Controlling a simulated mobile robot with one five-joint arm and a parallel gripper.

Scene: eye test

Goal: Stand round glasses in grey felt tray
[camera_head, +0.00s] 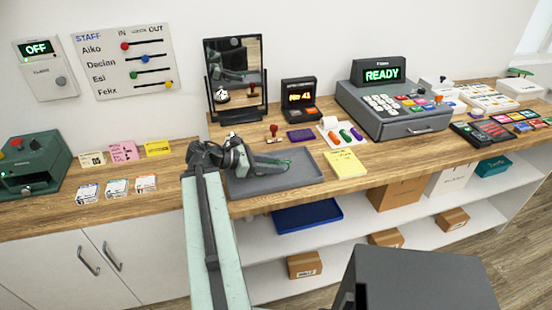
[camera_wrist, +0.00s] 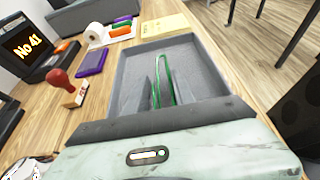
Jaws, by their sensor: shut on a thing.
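The grey felt tray (camera_head: 303,176) lies on the wooden counter in front of the mirror, and it fills the middle of the wrist view (camera_wrist: 205,72). My gripper (camera_head: 284,165) reaches into it from the left, low over its floor. In the wrist view my gripper (camera_wrist: 162,88) is shut on a thin green-edged thing (camera_wrist: 168,72), which looks like glasses seen nearly edge-on. Its round shape is not clear, and the fingers hide part of it. I cannot tell whether it touches the tray floor. No other glasses are clearly seen.
A red-handled stamp (camera_head: 273,131) and purple pad (camera_head: 300,135) stand behind the tray. A yellow notepad (camera_head: 345,164) lies close to its right. The mirror (camera_head: 236,75), number display (camera_head: 301,99) and cash register (camera_head: 395,105) stand farther back. The tray's right part is clear.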

